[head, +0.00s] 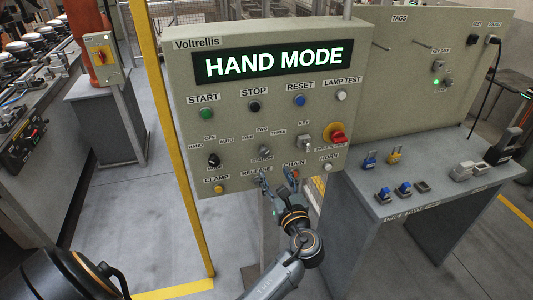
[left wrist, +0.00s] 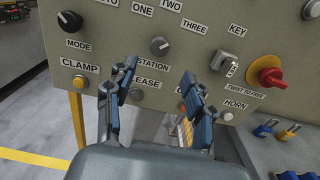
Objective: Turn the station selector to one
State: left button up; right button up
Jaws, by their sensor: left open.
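The station selector (head: 264,152) is a small grey knob low in the middle of the Voltrellis panel (head: 183,75), with the labels ONE, TWO and THREE above it. In the left wrist view the selector (left wrist: 159,47) shows above and between the fingers; which label it points to is hard to tell. My left gripper (head: 279,177) is open and empty at the panel's lower edge, below the selector and apart from it. In the left wrist view its two fingers (left wrist: 155,95) straddle the RELEASE label, partly hiding it and CHAIN. My right gripper is not in view.
The mode knob (head: 213,159) and clamp button (head: 218,188) sit left of the selector. The key switch (head: 304,142) and red twist-to-free knob (head: 337,133) are on its right. A grey bench (head: 440,195) with padlocks stands right; a yellow post (head: 170,140) stands left.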

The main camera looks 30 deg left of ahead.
aim_at(265, 154)
pick_arm(q)
jog(key=p+x, duration=0.1)
jog(key=x, duration=0.7)
jog(key=shift+a+r+p, duration=0.1)
jog(key=shift+p, duration=0.25)
jog(key=shift+w+a, duration=0.5)
grip_shut()
